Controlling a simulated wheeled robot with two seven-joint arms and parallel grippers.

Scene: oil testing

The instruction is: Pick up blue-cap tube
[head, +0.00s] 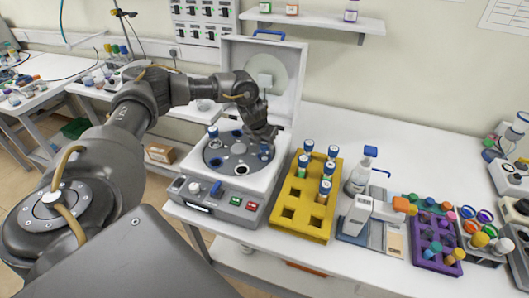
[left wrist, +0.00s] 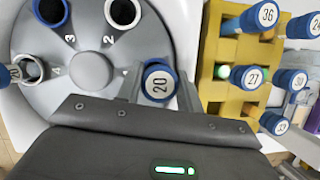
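A blue-cap tube marked 20 (left wrist: 159,82) stands in the grey round rotor (left wrist: 88,68) of the centrifuge (head: 228,182). Its blue cap also shows in the head view (head: 265,152), just below my left gripper (head: 264,141). In the left wrist view the fingers of my left gripper (left wrist: 161,92) stand on both sides of the cap, very close to it. I cannot tell whether they press on it. The tube's body is hidden. My right gripper is not in view.
The centrifuge's open lid (head: 268,72) rises behind the gripper. A yellow rack (head: 293,221) with several blue-cap tubes stands to the right. The table behind these is clear.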

